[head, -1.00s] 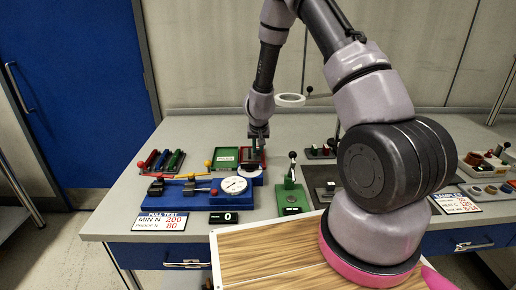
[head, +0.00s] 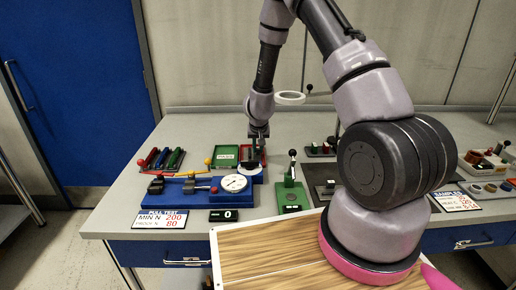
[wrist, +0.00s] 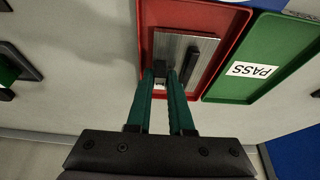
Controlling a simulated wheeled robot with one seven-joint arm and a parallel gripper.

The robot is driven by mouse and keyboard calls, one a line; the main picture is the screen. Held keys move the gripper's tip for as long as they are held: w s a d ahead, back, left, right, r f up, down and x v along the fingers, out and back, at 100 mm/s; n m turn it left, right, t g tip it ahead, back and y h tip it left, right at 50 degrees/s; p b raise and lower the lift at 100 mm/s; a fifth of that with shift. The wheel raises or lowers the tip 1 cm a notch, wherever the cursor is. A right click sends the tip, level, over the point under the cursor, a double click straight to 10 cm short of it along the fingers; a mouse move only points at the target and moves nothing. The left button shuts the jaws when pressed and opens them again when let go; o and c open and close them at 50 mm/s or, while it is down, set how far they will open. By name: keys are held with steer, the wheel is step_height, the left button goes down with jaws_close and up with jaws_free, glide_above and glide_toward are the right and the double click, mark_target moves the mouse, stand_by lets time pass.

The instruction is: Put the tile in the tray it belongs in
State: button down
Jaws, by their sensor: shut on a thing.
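The tile (wrist: 203,48) is a grey metallic plate with a dark bar on its face. In the wrist view it lies over the red tray (wrist: 228,20), inside its outline. Whether it touches the tray floor I cannot tell. My gripper (wrist: 162,76) has green fingers and is shut on the tile at its near edge. The green tray (wrist: 250,88) with a PASS label is beside the red one. In the head view my gripper (head: 252,160) is at the red tray (head: 263,155) and hides most of the tile. The green tray (head: 225,164) is to its left.
A blue pull-test fixture (head: 205,198) with a dial gauge (head: 234,183) stands in front of the trays. A green lever device (head: 291,194) is to the right. Colored handles (head: 161,158) lie at the left. A post with a ring (head: 290,98) rises behind.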

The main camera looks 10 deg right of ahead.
mark_target(258, 149)
steer(key=shift+f, duration=0.15)
stand_by(0.5)
steer(key=c, duration=0.7)
jaws_free()
steer(key=shift+o, duration=1.3)
steer(key=shift+s+d, duration=0.1)
steer(key=shift+r, duration=4)
